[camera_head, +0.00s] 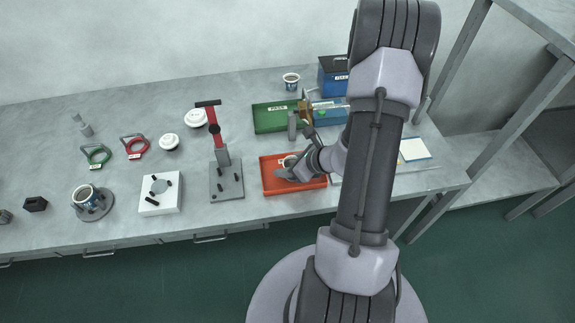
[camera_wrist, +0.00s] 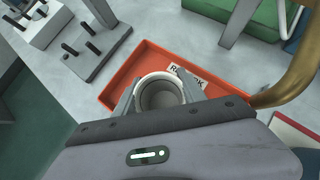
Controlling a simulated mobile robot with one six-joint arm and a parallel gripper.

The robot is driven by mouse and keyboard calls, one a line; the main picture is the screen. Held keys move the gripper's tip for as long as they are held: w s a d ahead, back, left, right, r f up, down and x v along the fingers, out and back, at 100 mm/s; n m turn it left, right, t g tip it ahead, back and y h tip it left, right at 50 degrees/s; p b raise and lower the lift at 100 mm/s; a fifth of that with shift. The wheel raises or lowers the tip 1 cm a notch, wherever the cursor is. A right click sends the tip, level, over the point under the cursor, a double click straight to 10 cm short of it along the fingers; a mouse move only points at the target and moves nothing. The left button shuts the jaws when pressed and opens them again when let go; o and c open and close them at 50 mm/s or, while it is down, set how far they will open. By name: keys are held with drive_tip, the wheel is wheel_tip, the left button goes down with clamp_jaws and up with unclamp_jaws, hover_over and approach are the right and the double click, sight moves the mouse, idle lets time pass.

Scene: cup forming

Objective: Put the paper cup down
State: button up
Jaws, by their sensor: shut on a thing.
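The cup is over or in the orange tray (camera_wrist: 118,92), which has a white label partly hidden by a finger. In the head view my gripper (camera_head: 290,171) is at the orange tray (camera_head: 308,183), and only a little of the cup (camera_head: 289,161) shows. I cannot tell whether the cup's base touches the tray floor.
A grey press with a red lever (camera_head: 214,130) stands left of the orange tray. A green tray (camera_head: 272,117) lies behind it. Another cup (camera_head: 83,195) stands on a round base at the left, and one (camera_head: 291,80) stands at the back. A brass-coloured part (camera_wrist: 296,75) is close by at right.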

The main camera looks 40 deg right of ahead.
drive_tip(key=shift+f, duration=0.15)
drive_tip(key=o, duration=1.2)
